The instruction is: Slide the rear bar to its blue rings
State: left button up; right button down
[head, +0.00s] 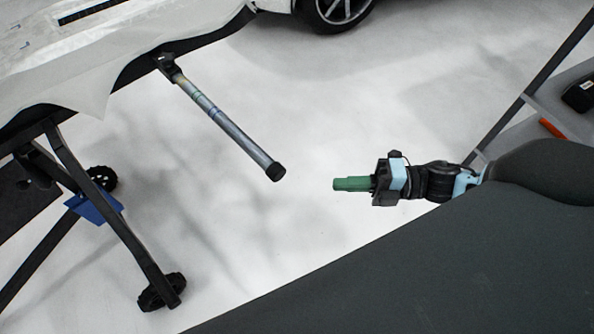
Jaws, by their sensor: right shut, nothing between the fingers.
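A grey metal bar (232,128) with a black end cap sticks out from the table side toward the lower right. Coloured ring marks show on its upper part; I cannot clearly tell which ones are blue. A second, shorter bar end (251,6) shows at the top edge; I cannot tell for certain which bar is the rear one. My right gripper (340,184), with green fingers, is shut and empty. It is to the right of the long bar's black cap, apart from it, pointing left. My left gripper is not in view.
A work table (60,119) with a white sheet stands at the left on black wheeled legs (130,225). A blue piece (95,206) hangs by its legs. A car wheel (338,8) is at the top. The pale floor between bar and gripper is clear.

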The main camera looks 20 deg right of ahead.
send_near(276, 174)
jog(key=s+a, duration=0.1)
jog(key=a, duration=0.3)
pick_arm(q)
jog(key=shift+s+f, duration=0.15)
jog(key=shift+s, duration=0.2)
pick_arm(e)
jog(key=shift+w+a+f, duration=0.1)
jog(key=shift+w+a, duration=0.15)
jog(key=shift+w, duration=0.6)
jog(key=shift+w+a+f, duration=0.1)
jog(key=shift+w+a, duration=0.2)
jog(key=shift+w, duration=0.6)
